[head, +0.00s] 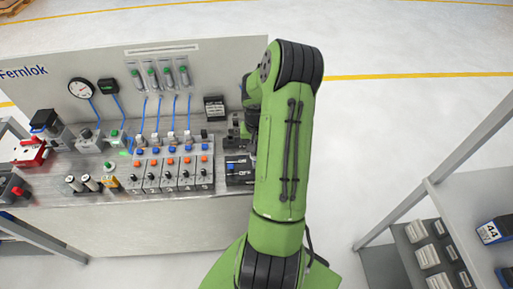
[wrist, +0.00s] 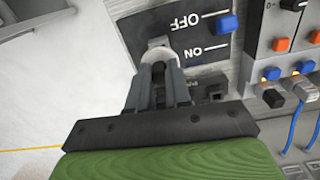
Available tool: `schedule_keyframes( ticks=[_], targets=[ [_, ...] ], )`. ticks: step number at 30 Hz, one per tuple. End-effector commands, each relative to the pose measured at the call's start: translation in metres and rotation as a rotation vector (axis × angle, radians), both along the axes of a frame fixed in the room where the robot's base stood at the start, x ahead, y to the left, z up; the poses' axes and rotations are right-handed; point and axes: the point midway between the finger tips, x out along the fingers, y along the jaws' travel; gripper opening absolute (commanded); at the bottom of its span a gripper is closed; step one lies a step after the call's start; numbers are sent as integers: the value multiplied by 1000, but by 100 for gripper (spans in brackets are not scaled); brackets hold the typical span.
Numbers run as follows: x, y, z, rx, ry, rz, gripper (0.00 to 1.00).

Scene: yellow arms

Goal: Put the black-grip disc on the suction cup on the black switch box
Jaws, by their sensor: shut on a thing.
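The black switch box (wrist: 195,35) carries OFF and ON lettering and a blue switch in the wrist view. In the head view the switch box (head: 239,172) sits at the right end of the bench, partly behind my arm. My gripper (wrist: 159,72) is shut, its fingers reaching over the switch box's near left part. A pale grey rounded piece (wrist: 157,46) shows at the fingertips, apparently the black-grip disc; its grip is mostly hidden between the fingers. I cannot tell whether it touches the box. The suction cup is not visible.
A row of grey valve modules (head: 172,172) with orange and blue knobs stands left of the switch box. Blue tubes (wrist: 295,125) rise close by. A back panel (head: 150,70) with gauges stands behind. A grey shelf (head: 470,215) is at the right.

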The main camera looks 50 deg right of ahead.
Motion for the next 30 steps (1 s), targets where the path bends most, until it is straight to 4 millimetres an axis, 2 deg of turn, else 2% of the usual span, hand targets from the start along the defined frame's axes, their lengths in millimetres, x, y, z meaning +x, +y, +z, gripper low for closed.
schedule_keyframes(
  ticks=[2, 3, 9, 17, 20, 23, 30],
  targets=[
    [0, 0, -3, 0, 0, 0, 0],
    [0, 0, -3, 0, 0, 0, 20],
    [0, 0, -2, 0, 0, 0, 48],
    [0, 0, -1, -1, -1, 0, 48],
    [1, -1, 10, -4, -3, 0, 48],
    [1, -1, 33, -8, -5, 1, 48],
    [1, -1, 103, -6, -3, 0, 48]
  ],
)
